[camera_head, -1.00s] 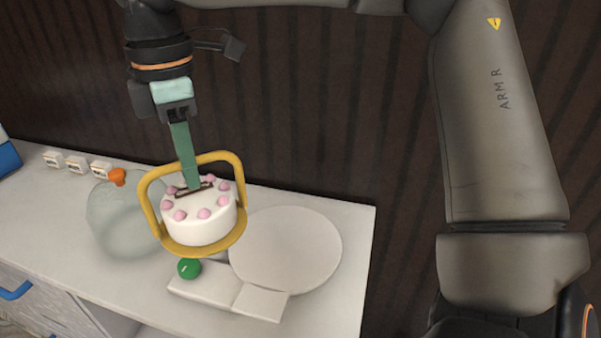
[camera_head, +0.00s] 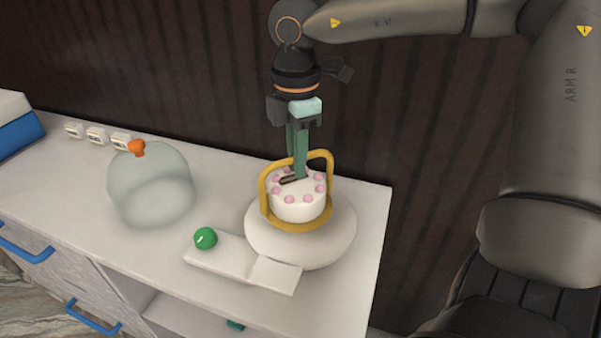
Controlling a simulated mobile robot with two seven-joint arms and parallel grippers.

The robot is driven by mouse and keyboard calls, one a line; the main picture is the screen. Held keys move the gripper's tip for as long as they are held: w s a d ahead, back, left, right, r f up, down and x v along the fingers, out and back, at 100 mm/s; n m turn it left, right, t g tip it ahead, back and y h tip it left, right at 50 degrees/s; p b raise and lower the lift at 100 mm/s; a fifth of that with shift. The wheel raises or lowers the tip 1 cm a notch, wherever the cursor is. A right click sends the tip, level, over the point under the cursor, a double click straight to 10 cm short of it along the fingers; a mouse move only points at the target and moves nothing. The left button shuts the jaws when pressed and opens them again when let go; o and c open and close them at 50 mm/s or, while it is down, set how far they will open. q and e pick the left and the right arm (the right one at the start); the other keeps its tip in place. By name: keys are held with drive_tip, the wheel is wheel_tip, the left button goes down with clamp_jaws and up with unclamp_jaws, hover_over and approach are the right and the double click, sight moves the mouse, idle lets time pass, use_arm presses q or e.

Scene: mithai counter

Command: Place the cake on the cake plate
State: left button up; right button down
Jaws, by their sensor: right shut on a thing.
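The white round cake (camera_head: 299,208) with pink blobs around its top sits inside a yellow carrier (camera_head: 264,205), whose ring circles its base and whose handle arches over it. My right gripper (camera_head: 299,177) points down, shut on the yellow handle, with its green fingertips close to a dark strip on the cake's top. The round white cake plate (camera_head: 338,243) lies directly below the cake and carrier, which hide its middle and back. I cannot tell whether the carrier touches the plate or hovers just above it. My left gripper is out of view.
A clear dome (camera_head: 150,190) with an orange knob stands to the left. A green ball-like knob (camera_head: 205,238) and a low white block (camera_head: 235,262) lie in front of the plate. Small labelled blocks (camera_head: 97,136) line the back edge. The counter's left front is clear.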

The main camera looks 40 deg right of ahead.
sight(301, 183)
drive_tip(key=shift+d+f, duration=0.2)
drive_tip(key=shift+f, duration=0.05)
drive_tip(key=shift+d+f, duration=0.15)
drive_tip(key=shift+f, duration=1.5)
drive_tip(key=shift+s, duration=0.1)
drive_tip(key=shift+f, duration=0.1)
drive_tip(key=c, duration=1.3)
unclamp_jaws()
drive_tip(key=shift+f+b, duration=0.15)
drive_tip(key=shift+b, duration=0.15)
drive_tip(key=o, duration=0.4)
wheel_tip(301, 183, up, 13)
drive_tip(key=shift+f+p, duration=0.2)
drive_tip(key=shift+p, duration=0.2)
